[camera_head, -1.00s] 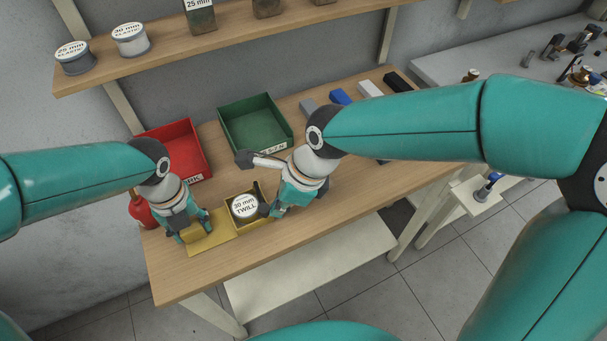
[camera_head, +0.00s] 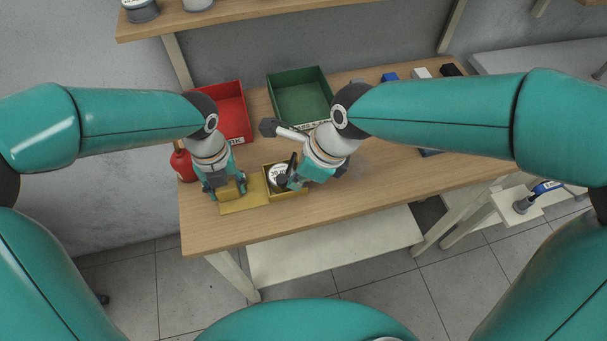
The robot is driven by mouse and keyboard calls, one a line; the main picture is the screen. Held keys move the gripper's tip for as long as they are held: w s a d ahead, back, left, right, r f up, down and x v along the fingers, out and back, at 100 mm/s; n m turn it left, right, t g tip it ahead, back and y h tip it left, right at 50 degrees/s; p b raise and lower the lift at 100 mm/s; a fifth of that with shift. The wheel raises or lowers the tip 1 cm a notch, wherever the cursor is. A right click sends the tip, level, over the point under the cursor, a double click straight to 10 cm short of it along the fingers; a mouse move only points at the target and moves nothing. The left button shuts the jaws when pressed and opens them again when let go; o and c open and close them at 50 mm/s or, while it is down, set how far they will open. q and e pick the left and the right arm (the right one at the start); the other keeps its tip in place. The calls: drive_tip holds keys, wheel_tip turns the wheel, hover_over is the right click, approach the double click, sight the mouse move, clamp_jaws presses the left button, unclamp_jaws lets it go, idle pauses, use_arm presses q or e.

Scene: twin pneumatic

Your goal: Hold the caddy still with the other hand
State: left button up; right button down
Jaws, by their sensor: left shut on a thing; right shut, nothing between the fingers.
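The yellow caddy (camera_head: 300,196) sits near the front edge of the table. It has an open box on the right and a flat plate (camera_head: 243,205) on the left. A round tin with a white label (camera_head: 277,173) is in the box, partly hidden. My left gripper (camera_head: 228,192) is shut on a yellow upright block over the plate, which looks like part of the caddy. My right gripper (camera_head: 286,181) is shut and empty, with its fingertips at the box beside the tin. I cannot tell whether they touch it.
A red bin (camera_head: 232,112) and a green bin (camera_head: 301,97) stand behind the caddy. A red bottle (camera_head: 183,166) is left of my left gripper. Small blocks line the back right of the wooden table (camera_head: 400,185). A shelf with tins is above.

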drive_tip(key=shift+w+d, duration=0.1)
drive_tip(key=shift+w, duration=0.1)
idle(0.3)
drive_tip(key=s+d+r, duration=0.5)
drive_tip(key=r, duration=0.4)
drive_tip(key=shift+s+d, duration=0.2)
drive_tip(key=shift+s, duration=0.05)
idle(0.4)
